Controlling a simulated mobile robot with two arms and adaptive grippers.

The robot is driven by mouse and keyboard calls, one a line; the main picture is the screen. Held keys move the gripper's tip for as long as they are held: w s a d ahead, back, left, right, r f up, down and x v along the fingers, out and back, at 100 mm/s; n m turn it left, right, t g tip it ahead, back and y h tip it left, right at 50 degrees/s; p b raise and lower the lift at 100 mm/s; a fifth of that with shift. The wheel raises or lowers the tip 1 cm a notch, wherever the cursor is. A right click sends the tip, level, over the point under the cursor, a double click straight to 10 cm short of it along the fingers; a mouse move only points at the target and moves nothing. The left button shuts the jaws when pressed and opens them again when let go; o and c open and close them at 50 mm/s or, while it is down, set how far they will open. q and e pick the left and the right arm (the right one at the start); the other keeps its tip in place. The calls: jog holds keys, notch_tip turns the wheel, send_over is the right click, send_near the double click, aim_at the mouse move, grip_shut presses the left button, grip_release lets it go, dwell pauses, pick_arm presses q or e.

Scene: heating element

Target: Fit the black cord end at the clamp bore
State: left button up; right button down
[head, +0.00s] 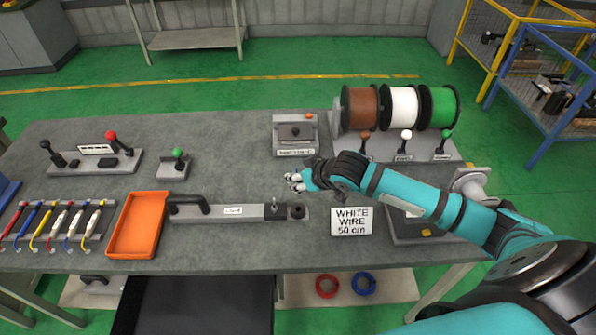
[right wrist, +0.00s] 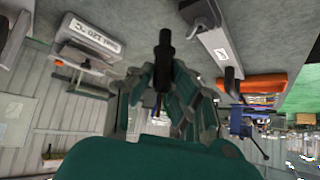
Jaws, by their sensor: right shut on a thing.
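My right gripper (head: 294,182) is above the table, just behind the right end of a long grey bar fixture (head: 235,211). In the right wrist view my right gripper (right wrist: 162,88) is shut on a slim black piece (right wrist: 164,50), likely the black cord end, which sticks out past the fingers. The fixture's right end carries a small upright pin and a round black part (head: 297,211), perhaps the clamp; no bore can be made out. The held piece is apart from the fixture, which also shows in the right wrist view (right wrist: 218,45). My left gripper is not in view.
A heating device (head: 296,133) stands behind the gripper, with brown, white and green wire spools (head: 402,108) to its right. A "WHITE WIRE 50 cm" sign (head: 351,221) lies right of the fixture. An orange tray (head: 138,225) and a wire rack (head: 55,222) are left.

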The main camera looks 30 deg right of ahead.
aim_at(300, 192)
jog(key=shift+d+r+y+p, duration=0.15)
jog(key=shift+y+p, duration=0.15)
jog(key=shift+p, duration=0.3)
notch_tip(300, 192, down, 3)
jog(key=shift+r+b, duration=0.1)
jog(key=shift+b, duration=0.75)
jog(key=shift+f+b, duration=0.7)
jog(key=shift+f, duration=0.8)
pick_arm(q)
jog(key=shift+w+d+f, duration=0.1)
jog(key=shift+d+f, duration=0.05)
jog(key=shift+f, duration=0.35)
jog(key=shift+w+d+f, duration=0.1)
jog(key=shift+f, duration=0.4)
pick_arm(e)
jog(key=shift+f, duration=0.15)
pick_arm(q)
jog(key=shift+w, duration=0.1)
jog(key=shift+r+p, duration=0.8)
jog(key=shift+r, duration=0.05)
pick_arm(e)
jog(key=shift+g+y, duration=0.3)
jog(key=shift+y, duration=0.1)
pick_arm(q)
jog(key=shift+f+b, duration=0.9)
pick_arm(e)
jog(key=shift+f, duration=1.75)
